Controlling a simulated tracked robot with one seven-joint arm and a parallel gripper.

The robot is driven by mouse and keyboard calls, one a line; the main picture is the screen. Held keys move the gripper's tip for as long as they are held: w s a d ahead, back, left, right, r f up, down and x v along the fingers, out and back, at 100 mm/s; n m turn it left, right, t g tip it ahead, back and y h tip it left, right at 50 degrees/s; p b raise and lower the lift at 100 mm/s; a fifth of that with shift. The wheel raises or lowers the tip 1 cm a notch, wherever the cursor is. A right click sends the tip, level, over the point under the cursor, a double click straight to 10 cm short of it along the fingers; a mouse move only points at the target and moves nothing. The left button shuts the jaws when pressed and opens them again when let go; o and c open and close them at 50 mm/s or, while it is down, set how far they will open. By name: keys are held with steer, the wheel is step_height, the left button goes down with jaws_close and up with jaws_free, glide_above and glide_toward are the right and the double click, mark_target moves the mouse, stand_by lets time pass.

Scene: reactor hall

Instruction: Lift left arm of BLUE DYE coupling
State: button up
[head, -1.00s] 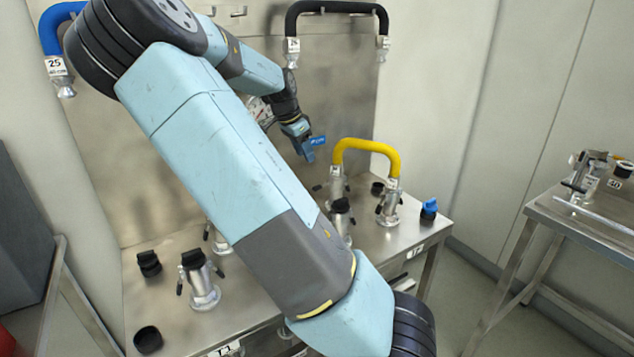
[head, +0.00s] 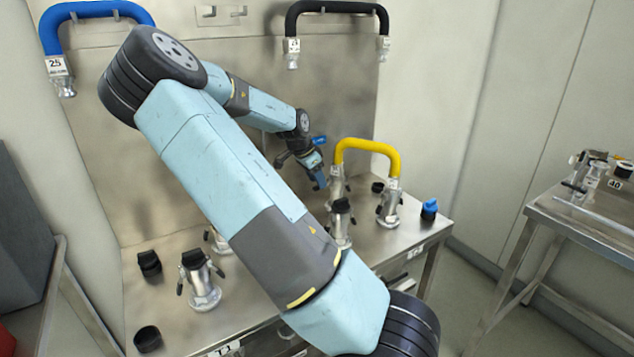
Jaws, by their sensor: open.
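Several metal couplings with side lever arms stand on the steel table. One with a black cap (head: 204,287) stands at the front left, its dark arms hanging at its sides. Another black-capped coupling (head: 341,222) stands at the middle right, just right of my arm. A third coupling (head: 216,240) is mostly hidden behind my arm. No label reading BLUE DYE is legible, so I cannot tell which coupling it is. My gripper (head: 320,180) is open and small in view, pointing down left of the yellow hose, above the back of the table. Nothing shows between its fingers.
A yellow hose (head: 366,146) arches between two couplings at the right. A blue hose (head: 92,12) and a black hose (head: 335,8) hang on the back panel. Loose black caps (head: 148,338) and a blue cap (head: 429,209) lie on the table (head: 262,312). A second table (head: 585,222) stands right.

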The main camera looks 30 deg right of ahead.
steer(key=shift+x, duration=0.8)
jaws_close()
